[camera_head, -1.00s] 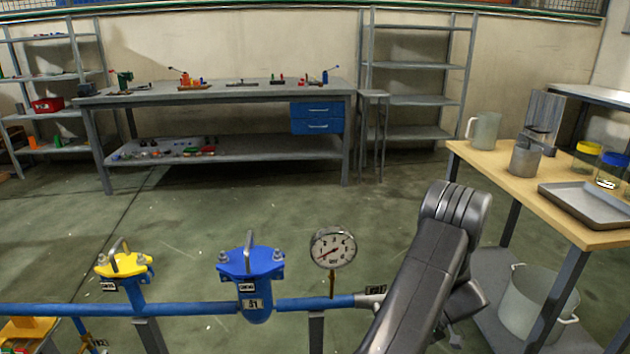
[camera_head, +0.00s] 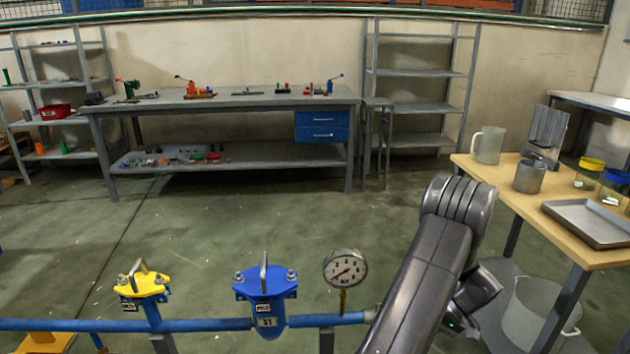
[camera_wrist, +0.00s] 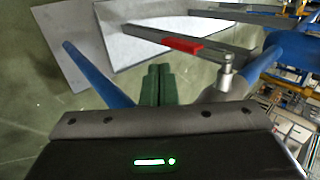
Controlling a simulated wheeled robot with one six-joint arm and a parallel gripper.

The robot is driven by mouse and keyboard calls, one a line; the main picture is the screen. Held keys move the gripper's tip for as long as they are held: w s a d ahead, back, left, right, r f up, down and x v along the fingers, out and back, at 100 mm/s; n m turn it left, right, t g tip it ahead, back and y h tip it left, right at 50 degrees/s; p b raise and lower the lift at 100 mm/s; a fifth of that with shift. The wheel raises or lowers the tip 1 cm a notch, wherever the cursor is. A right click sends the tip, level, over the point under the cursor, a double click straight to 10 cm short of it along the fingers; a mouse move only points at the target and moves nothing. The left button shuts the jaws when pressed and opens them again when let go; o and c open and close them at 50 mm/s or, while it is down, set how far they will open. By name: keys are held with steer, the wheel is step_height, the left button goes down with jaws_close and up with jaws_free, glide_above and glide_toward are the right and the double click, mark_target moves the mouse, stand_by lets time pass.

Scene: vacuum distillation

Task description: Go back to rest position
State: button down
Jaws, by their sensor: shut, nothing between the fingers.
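My gripper (camera_wrist: 158,85) shows in the wrist view as two dark green fingers pressed together, with nothing between them. Just beyond and around it in that view are a blue pipe (camera_wrist: 97,73) and a grey lever with a red grip (camera_wrist: 183,44); I cannot tell the exact distance. In the head view my arm rises at the lower right, between the pipework and the wooden table. The fingers are not clear there.
Blue pipework (camera_head: 215,325) with a yellow-capped valve (camera_head: 142,283), a blue-capped valve (camera_head: 265,285) and a gauge (camera_head: 345,268) runs along the front. The wooden table (camera_head: 510,185) with vessels and a tray (camera_head: 590,222) stands right. Open floor lies behind the pipework.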

steer(key=shift+r+h, duration=2.05)
steer(key=shift+h, duration=0.55)
steer(key=shift+a+r+t, duration=0.1)
steer(key=shift+a+t, duration=0.05)
steer(key=shift+t, duration=0.15)
